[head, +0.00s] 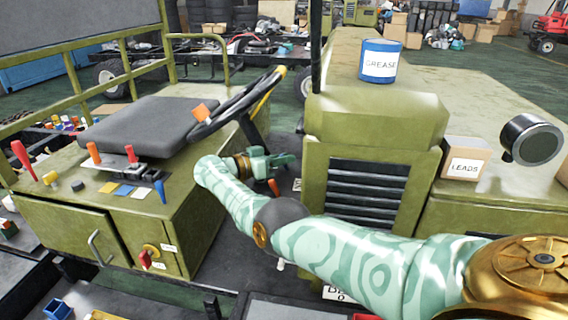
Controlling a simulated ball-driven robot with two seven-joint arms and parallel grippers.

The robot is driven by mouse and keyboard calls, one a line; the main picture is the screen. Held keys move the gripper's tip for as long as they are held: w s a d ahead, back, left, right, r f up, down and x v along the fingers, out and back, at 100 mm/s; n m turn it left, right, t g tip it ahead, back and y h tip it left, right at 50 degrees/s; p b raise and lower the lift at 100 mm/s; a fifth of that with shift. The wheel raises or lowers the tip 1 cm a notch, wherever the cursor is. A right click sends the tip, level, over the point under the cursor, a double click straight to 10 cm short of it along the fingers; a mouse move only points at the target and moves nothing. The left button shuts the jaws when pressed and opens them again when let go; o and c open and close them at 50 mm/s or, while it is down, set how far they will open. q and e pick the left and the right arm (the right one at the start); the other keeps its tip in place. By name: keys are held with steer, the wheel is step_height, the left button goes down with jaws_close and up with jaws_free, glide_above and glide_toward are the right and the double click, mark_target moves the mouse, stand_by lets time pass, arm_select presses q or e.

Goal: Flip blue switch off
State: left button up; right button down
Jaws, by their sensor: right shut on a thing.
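A small lever with a blue handle (160,190) stands at the right end of the olive panel beside the seat, and it is the blue switch-like part I see. A flat blue patch (124,190) lies on the panel to its left. My right gripper (281,162) is to the right of the blue lever and apart from it, below the steering wheel. It is shut, seemingly on an orange-handled thing (274,187) just below its fingers; the grip itself is hard to make out. My left gripper is not in view.
A red-handled lever (22,158) and an orange-handled lever (94,153) stand on the panel. The steering wheel (236,106) is above my right gripper. A grease tin (380,62) and a leads box (465,158) sit on the vehicle at right.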

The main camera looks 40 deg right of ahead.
steer(key=c, duration=1.4)
jaws_free()
steer(key=shift+c, duration=0.2)
steer(key=w+a+r+b, duration=0.1)
steer(key=w+a+b, duration=0.2)
steer(key=a+b, duration=0.6)
steer(key=a, duration=0.7)
steer(key=shift+r, duration=0.25)
